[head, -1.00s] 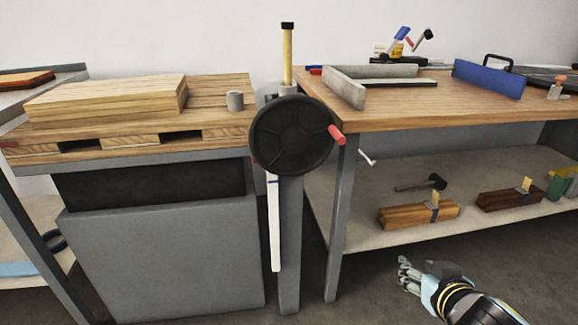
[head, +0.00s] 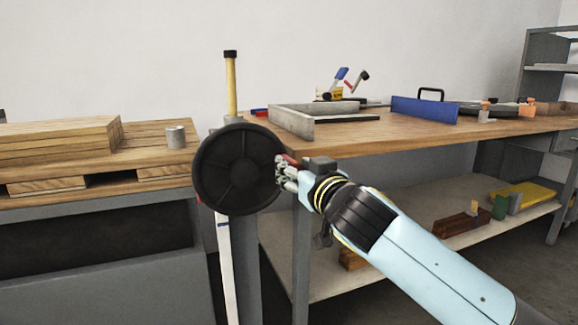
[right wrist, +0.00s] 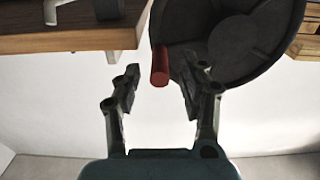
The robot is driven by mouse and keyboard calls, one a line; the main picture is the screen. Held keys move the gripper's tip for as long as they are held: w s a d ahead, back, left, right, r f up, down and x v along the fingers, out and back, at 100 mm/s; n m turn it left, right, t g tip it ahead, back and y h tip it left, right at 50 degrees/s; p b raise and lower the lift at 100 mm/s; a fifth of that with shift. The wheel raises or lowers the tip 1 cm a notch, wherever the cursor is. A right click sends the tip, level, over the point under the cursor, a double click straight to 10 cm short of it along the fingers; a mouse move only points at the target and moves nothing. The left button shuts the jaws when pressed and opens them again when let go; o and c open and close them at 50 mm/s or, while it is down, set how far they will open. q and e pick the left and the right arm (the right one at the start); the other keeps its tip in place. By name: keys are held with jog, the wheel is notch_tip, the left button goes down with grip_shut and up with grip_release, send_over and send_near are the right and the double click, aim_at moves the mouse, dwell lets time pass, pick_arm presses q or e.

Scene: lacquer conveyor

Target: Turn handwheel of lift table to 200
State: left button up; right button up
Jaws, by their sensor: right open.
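The black handwheel (head: 238,170) is mounted on a grey post between the lift table (head: 150,200) and the workbench. Its red handle (head: 291,160) is on the wheel's right side, partly hidden by my right gripper (head: 284,173). In the right wrist view, the red handle (right wrist: 160,66) stands between the two open fingers of my right gripper (right wrist: 155,82), close to their tips, with gaps visible on both sides. The wheel's dark disc (right wrist: 230,35) lies beyond the fingers. A yellow column with a black cap (head: 231,85) rises above the wheel. My left gripper is out of view.
The workbench (head: 400,135) stands right of the wheel, with its front left leg (head: 301,255) close to my right arm. Stacked boards (head: 60,140) and a grey cylinder (head: 175,137) are on the lift table. A white strip (head: 226,270) hangs below the wheel.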

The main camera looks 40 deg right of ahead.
aim_at(290, 159)
jog(key=shift+x, duration=1.7)
jog(key=shift+c, duration=0.3)
grip_shut()
